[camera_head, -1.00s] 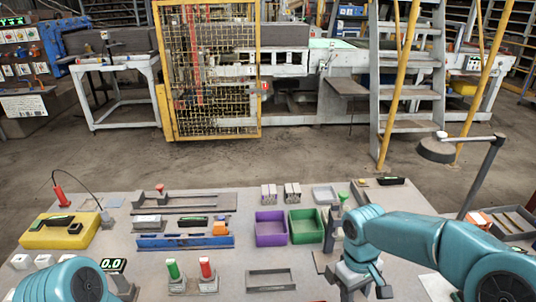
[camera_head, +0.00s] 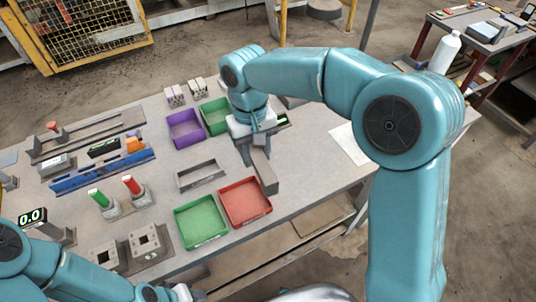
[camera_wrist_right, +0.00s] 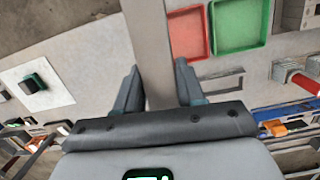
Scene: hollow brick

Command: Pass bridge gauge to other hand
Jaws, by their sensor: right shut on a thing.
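My right gripper (camera_head: 251,142) points down over the bench, and its fingers are closed on a long grey bar (camera_head: 264,173), which I take to be the bridge gauge. The bar slants above the back edge of the red tray. In the right wrist view the bar (camera_wrist_right: 149,45) runs away from me between the two fingers (camera_wrist_right: 158,92). My left arm shows at the lower left of the head view. Its fingers are out of view.
The red tray (camera_head: 262,213) and a green tray (camera_head: 178,217) stand side by side at the front edge. A grey frame (camera_head: 181,183) lies behind them. Purple (camera_head: 183,143) and green bins stand farther back. Plug gauges and grey blocks (camera_head: 133,233) stand at left.

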